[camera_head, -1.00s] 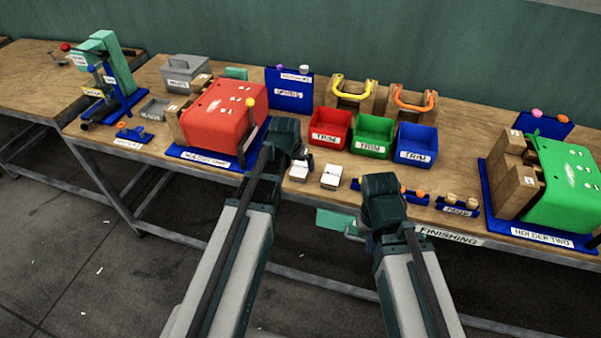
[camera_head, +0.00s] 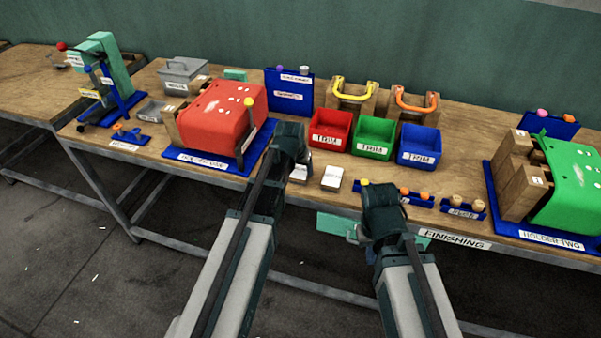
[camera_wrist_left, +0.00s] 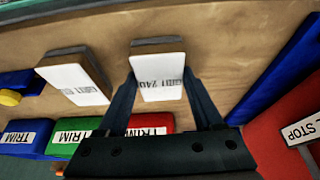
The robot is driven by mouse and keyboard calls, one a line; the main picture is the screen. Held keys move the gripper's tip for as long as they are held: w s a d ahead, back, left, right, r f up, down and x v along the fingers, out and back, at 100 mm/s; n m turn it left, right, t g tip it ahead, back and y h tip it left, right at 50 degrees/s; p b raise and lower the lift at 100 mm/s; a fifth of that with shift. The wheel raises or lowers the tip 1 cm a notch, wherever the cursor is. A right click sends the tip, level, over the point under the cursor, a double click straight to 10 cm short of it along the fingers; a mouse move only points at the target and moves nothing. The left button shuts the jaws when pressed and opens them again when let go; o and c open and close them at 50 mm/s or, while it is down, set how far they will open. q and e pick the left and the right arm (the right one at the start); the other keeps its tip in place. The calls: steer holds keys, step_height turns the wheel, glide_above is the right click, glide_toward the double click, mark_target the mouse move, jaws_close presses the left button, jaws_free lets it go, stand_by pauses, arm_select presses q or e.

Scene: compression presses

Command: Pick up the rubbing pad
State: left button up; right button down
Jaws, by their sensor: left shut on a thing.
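Two small rubbing pads, white on top with brown undersides, lie near the table's front edge. In the left wrist view one pad (camera_wrist_left: 158,75), with printing that looks like grit 240, sits between the two fingers of my left gripper (camera_wrist_left: 163,92), which is shut on it. In the head view this pad (camera_head: 299,173) is partly hidden by my left gripper (camera_head: 296,160). The other pad (camera_head: 332,178) lies just to its right; it also shows in the left wrist view (camera_wrist_left: 76,78). My right gripper (camera_head: 381,202) is by the front edge, its fingers hidden.
A red form on a blue holder (camera_head: 215,118) stands close left of my left gripper. Red (camera_head: 331,130), green (camera_head: 373,138) and blue (camera_head: 418,147) trim bins stand behind the pads. A green form (camera_head: 566,185) stands at the right.

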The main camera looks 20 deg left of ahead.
arm_select(q)
steer(key=c, duration=0.3)
steer(key=shift+c, duration=0.2)
arm_select(e)
steer(key=shift+r, duration=0.1)
